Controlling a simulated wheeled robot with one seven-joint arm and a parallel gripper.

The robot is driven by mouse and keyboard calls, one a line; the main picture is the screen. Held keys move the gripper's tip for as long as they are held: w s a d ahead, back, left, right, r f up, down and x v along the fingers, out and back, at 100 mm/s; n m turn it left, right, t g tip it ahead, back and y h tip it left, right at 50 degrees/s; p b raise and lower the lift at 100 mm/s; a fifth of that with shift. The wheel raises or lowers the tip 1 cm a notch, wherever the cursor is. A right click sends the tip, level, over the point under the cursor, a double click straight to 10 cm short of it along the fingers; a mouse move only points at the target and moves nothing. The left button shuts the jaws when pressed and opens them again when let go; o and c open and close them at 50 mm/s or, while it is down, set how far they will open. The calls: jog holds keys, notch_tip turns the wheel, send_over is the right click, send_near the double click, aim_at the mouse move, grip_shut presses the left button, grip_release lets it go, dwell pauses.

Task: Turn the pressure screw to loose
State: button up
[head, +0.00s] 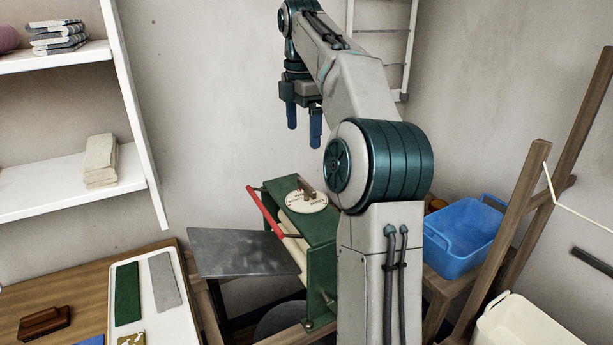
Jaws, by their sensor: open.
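The pressure screw (306,190) is a brown bar handle on a round cream dial (306,201) with dark lettering. The dial lies on top of the green wringer frame (318,228), and its right side is close behind my arm in the head view. The lettering is too small to read surely, so I cannot tell the setting. My gripper (303,131) hangs above the screw with its two blue fingers pointing down. The fingers are apart and empty, well clear of the dial.
A red lever (266,212) runs along the wringer's left side, above a grey sloping board (238,252). A blue tub (464,238) and wooden posts (510,245) stand right. A white tray (143,325) with coloured pieces lies front left. White shelves (70,182) hang left.

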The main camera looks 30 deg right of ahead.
aim_at(307, 184)
jog(key=f+b, duration=0.1)
jog(key=f, duration=0.3)
jog(key=f+b, duration=0.1)
jog(key=f, duration=0.4)
jog(key=d+f+b, duration=0.1)
jog(key=f, duration=0.3)
jog(key=shift+f, duration=0.25)
jog(key=c, duration=1)
